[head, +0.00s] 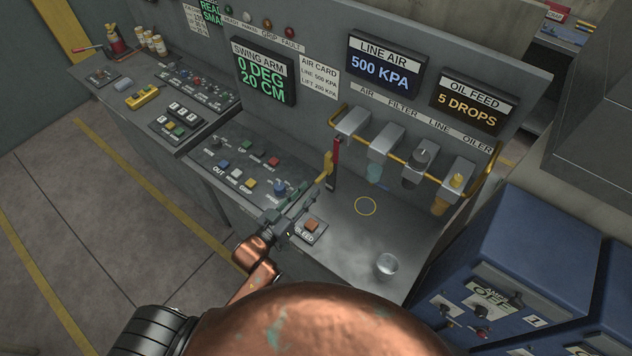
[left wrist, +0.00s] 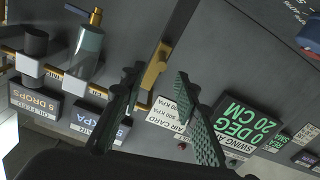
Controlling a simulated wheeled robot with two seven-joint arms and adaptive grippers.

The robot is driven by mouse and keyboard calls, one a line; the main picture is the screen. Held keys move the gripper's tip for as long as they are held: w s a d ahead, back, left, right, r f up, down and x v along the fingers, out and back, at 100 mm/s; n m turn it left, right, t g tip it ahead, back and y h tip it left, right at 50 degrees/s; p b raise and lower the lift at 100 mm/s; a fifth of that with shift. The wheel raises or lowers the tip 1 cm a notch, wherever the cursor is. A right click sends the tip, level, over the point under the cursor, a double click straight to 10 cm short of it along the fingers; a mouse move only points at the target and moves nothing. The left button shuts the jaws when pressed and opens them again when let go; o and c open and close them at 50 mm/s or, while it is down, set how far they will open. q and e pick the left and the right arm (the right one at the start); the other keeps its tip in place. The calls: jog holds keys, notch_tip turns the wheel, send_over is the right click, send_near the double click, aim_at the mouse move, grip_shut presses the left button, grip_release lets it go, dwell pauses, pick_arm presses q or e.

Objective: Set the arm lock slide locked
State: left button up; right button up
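I cannot pick out a part plainly labelled as the arm lock slide. The swing arm display (head: 263,72) reads 0 DEG and 20 CM; it also shows in the left wrist view (left wrist: 243,122). Below it, a sloped console (head: 215,145) carries coloured buttons and knobs, with small labels partly unreadable. My left gripper (head: 292,207) is over the console's right end, close to an upright red and yellow piece (head: 334,162). My right gripper is not in view.
A yellow rail (head: 480,188) with filter and oiler units lines the back right. An orange button box (head: 311,228) is beside my left gripper. Blue cabinets (head: 520,265) stand at right.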

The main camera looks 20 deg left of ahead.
pick_arm(q)
jog(key=v, duration=0.5)
jog(key=shift+s, duration=0.2)
jog(key=shift+a, duration=0.1)
